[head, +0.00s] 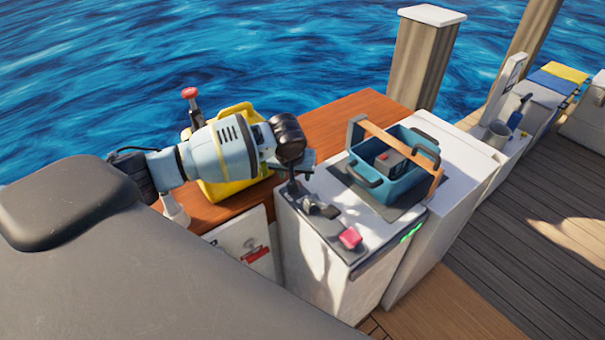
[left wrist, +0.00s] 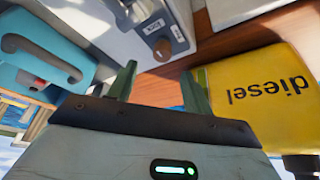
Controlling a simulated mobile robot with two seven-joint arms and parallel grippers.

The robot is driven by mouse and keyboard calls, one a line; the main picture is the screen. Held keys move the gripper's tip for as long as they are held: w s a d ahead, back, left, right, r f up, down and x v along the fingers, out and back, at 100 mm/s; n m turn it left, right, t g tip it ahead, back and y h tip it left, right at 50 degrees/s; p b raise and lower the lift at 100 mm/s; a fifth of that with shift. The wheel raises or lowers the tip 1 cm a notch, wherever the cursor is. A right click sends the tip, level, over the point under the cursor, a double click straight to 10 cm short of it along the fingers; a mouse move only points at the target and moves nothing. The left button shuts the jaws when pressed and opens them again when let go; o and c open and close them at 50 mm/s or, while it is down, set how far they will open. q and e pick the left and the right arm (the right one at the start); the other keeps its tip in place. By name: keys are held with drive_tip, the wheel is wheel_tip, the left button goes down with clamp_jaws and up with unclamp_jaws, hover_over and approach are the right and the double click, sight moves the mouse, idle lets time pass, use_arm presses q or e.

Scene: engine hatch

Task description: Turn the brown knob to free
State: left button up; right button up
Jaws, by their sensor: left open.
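The brown knob (left wrist: 163,48) shows in the left wrist view, on a grey panel of the white console (left wrist: 115,28), with small labels beside it that are hard to read. I cannot make the knob out in the head view, where my left arm covers part of the console. My left gripper (left wrist: 160,88) is open, its two green-grey fingers apart and nothing between them. The knob lies beyond the fingertips, roughly in line with the gap, and looks apart from them. In the head view the left gripper (head: 304,163) is mostly hidden behind its dark wrist. My right gripper is not in view.
A yellow diesel can (head: 240,188) stands on the wooden bench (head: 350,108) close to my left arm; it also shows in the wrist view (left wrist: 265,95). A blue crate (head: 400,180) with a wooden handle sits on the console, near a pink button (head: 350,238) and black levers.

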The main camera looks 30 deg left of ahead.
use_arm(q)
drive_tip(key=x, duration=0.3)
drive_tip(key=b+x, duration=0.1)
drive_tip(key=x, duration=0.2)
drive_tip(key=shift+a+f, duration=0.1)
drive_tip(key=shift+a, duration=0.15)
drive_tip(key=shift+w+a+f, duration=0.1)
drive_tip(key=shift+w+f, duration=0.25)
drive_tip(key=shift+f, duration=0.15)
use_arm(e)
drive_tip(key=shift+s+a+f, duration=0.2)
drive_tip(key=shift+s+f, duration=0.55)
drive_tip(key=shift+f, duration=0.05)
use_arm(q)
drive_tip(key=shift+c, duration=0.4)
drive_tip(key=c, duration=0.9)
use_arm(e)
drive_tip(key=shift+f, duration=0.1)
